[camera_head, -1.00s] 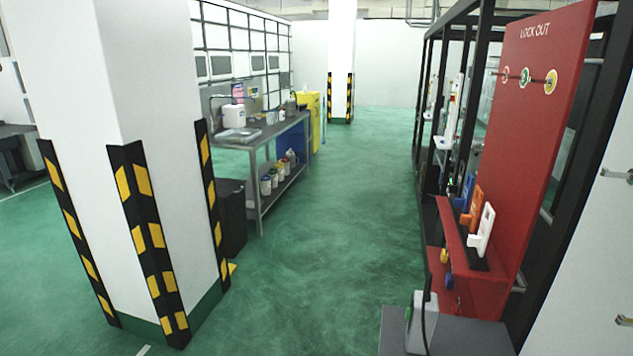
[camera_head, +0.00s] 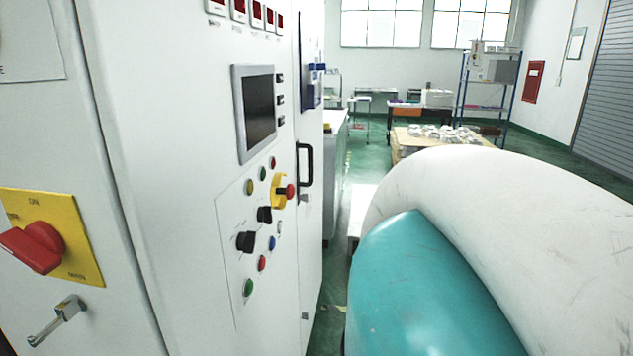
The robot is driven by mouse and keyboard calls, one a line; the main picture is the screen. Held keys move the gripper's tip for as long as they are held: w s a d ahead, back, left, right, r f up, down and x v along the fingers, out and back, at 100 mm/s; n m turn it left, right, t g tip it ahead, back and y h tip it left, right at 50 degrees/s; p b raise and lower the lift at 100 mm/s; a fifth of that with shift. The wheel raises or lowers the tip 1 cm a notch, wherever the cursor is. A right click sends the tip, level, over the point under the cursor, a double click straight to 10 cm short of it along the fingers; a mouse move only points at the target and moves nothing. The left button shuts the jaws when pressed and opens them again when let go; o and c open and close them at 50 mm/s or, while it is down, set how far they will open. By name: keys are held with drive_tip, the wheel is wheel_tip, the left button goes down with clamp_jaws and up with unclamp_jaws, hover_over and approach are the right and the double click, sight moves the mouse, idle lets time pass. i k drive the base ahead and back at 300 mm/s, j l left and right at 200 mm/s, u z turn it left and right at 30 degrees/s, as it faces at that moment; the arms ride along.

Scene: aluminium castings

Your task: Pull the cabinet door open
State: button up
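A white cabinet (camera_head: 150,130) fills the left half of the view. A door panel with a black bar handle (camera_head: 305,165) is at its right end, seen at a steep angle. At the far left, another cabinet panel (camera_head: 40,130) has a red rotary switch (camera_head: 40,248) on a yellow plate and a metal lever handle (camera_head: 57,320) below it. The panels appear shut. My gripper is not in view. A white and teal part of my arm is large at the lower right and hides the floor behind it.
A screen (camera_head: 257,110) and several coloured buttons cover the middle panel. Beyond are a table with metal castings (camera_head: 435,134), a blue-framed shelf (camera_head: 488,90) and a grey roller shutter (camera_head: 610,85). A strip of green floor shows right of the cabinet.

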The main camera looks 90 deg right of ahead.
sight(307, 16)
drive_tip(key=z, duration=2.35)
